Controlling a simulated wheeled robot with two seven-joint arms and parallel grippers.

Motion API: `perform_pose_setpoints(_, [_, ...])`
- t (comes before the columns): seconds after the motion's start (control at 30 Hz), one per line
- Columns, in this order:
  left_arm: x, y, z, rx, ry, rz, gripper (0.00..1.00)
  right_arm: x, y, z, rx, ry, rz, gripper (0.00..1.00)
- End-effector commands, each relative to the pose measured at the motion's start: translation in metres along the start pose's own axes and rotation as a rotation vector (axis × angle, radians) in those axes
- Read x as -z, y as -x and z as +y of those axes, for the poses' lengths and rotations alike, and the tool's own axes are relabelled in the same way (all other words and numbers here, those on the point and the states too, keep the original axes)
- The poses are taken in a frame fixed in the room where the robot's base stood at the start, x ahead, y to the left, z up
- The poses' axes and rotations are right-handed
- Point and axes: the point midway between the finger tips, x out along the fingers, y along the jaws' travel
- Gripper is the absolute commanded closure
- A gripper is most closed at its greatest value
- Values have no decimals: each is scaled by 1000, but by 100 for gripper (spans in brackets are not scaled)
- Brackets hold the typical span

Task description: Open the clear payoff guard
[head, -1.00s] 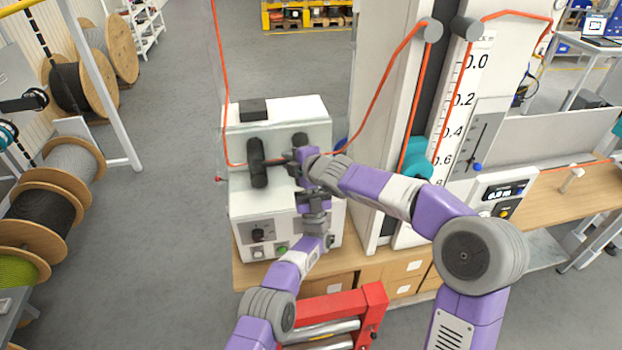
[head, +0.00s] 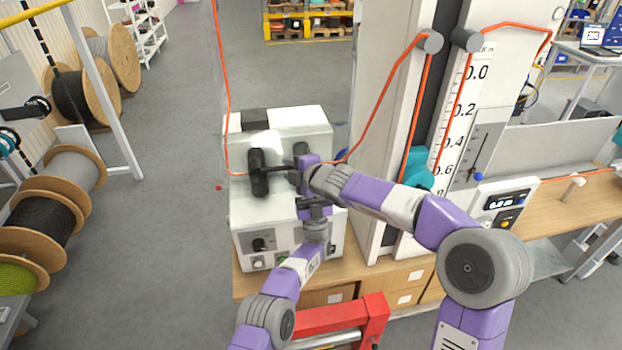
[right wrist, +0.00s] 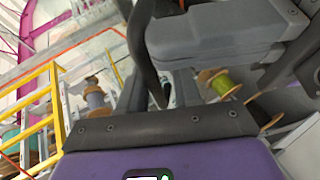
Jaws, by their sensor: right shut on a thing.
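The white machine (head: 285,122) stands on the bench with two dark rollers on its front, the left roller (head: 258,172) and the right roller (head: 301,150). A faint clear sheet edge (head: 212,90) rises left of the machine; I cannot tell for sure that it is the payoff guard. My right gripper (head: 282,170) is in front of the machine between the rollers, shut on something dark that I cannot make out. In the right wrist view its dark fingers fill the upper middle. My left gripper (head: 314,208) is just below it; its finger opening is hidden.
An orange cable (head: 383,105) runs past the rollers up to the guide wheels on the tall tower (head: 385,160). A red frame (head: 375,312) stands below the bench. Wooden reels (head: 70,185) line the left. The floor between reels and bench is clear.

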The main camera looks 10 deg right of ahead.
Motion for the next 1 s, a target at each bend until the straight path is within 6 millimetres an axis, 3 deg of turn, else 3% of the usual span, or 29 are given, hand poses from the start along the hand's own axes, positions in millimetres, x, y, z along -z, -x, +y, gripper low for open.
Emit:
perform_pose_setpoints(0.03, [5, -9, -1, 5, 3, 17, 100, -4, 2, -12, 27, -6, -8, 75])
perform_pose_setpoints(0.3, [4, -9, -2, 7, 1, 14, 100, -6, 46, -8, 18, -5, -12, 75])
perform_pose_setpoints(0.5, [3, -7, -2, 6, 1, 11, 100, -4, 69, -5, 11, -4, -9, 75])
perform_pose_setpoints(1.0, [2, -4, -1, 4, 0, 5, 100, -2, 104, -1, 1, -4, -5, 75])
